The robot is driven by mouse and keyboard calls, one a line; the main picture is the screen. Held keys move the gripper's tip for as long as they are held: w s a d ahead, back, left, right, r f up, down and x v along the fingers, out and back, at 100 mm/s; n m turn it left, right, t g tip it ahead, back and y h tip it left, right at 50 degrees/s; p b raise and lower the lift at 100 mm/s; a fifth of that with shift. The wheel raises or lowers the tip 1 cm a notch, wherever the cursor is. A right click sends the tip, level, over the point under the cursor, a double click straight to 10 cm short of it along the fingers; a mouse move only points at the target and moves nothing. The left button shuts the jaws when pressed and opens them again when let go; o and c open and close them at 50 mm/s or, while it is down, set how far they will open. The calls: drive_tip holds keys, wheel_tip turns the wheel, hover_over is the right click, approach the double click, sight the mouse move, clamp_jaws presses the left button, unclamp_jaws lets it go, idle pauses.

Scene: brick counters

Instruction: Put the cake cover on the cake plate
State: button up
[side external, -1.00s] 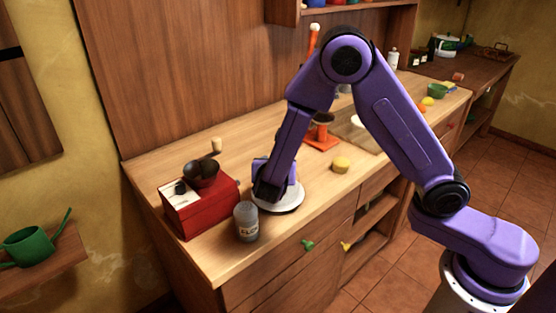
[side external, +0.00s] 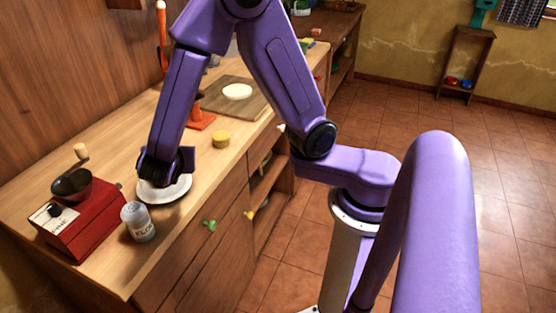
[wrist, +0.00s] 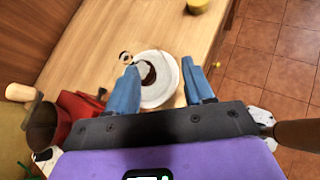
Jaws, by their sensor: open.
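The white cake plate (side external: 178,192) lies on the wooden counter near its front edge. In the wrist view the plate (wrist: 168,97) shows beyond my fingers, with a dark brown round patch (wrist: 149,74), perhaps cake, on it. My gripper (side external: 166,180) is low over the plate's left part and hides some of it. In the wrist view my gripper (wrist: 163,82) has its two blue fingers wide apart, with nothing clearly held between them. I cannot make out the cake cover for certain. A small ring-like item (wrist: 126,57) shows at the plate's upper left.
A red grinder (side external: 85,222) with a dark bowl stands left of the plate. A grey shaker (side external: 138,222) stands close in front of the plate. A yellow round item (side external: 221,139) and a cutting board (side external: 222,106) with a white round item (side external: 237,91) lie farther back.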

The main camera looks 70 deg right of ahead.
drive_tip(key=s+d+r+m+g+y, duration=0.1)
drive_tip(key=s+d+m+g+y, duration=0.1)
drive_tip(key=s, duration=1)
drive_tip(key=s+d+r+m+g+y, duration=0.1)
drive_tip(key=s+d+m+g+y, duration=0.1)
drive_tip(key=s+m+g+y, duration=0.2)
drive_tip(key=s+m+y, duration=0.3)
drive_tip(key=s+m, duration=0.1)
drive_tip(key=s, duration=0.4)
drive_tip(key=shift+d+m+g+y, duration=0.2)
drive_tip(key=shift+m+g+y, duration=0.1)
drive_tip(key=shift+m, duration=0.1)
drive_tip(key=shift+r, duration=0.1)
